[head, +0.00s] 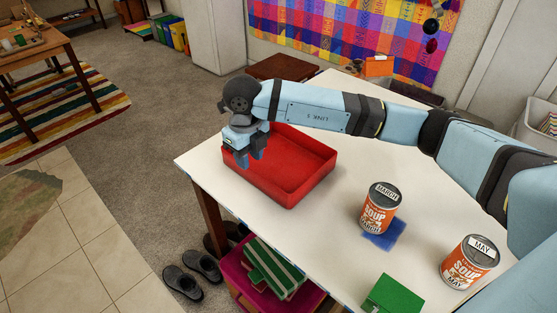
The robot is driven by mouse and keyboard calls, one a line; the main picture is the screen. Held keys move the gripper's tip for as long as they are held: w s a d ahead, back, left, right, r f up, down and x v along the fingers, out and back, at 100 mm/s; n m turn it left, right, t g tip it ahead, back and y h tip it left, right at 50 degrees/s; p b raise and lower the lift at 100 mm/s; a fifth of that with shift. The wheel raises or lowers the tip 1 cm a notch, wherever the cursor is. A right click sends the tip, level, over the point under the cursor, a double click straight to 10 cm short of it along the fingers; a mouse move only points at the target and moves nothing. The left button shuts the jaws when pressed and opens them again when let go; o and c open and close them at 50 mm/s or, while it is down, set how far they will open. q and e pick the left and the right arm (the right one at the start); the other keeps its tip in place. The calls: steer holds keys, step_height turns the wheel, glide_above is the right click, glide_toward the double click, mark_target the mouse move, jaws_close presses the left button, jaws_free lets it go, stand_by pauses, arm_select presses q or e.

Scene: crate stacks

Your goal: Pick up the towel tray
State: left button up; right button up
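A red tray (312,177) with low walls sits on the white table near its left edge and looks empty. A magenta tray (240,281) with folded green and white striped cloths (275,268) stands below the table's edge. I cannot tell from looks alone which one is the towel tray. My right gripper (250,159) reaches in from the right and points down at the red tray's left wall. Its fingers overlap that wall in the picture. I cannot tell whether they grip it or whether they are open. My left gripper is not in view.
Another can marked May (468,262) and a green box (393,294) are nearer. Dark shoes (184,281) lie on the floor. The table's middle is clear.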

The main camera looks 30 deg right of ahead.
mark_target(252, 170)
steer(key=f+p, duration=0.1)
steer(key=f, duration=0.4)
steer(key=shift+d+f, duration=0.1)
steer(key=shift+d, duration=0.1)
jaws_close()
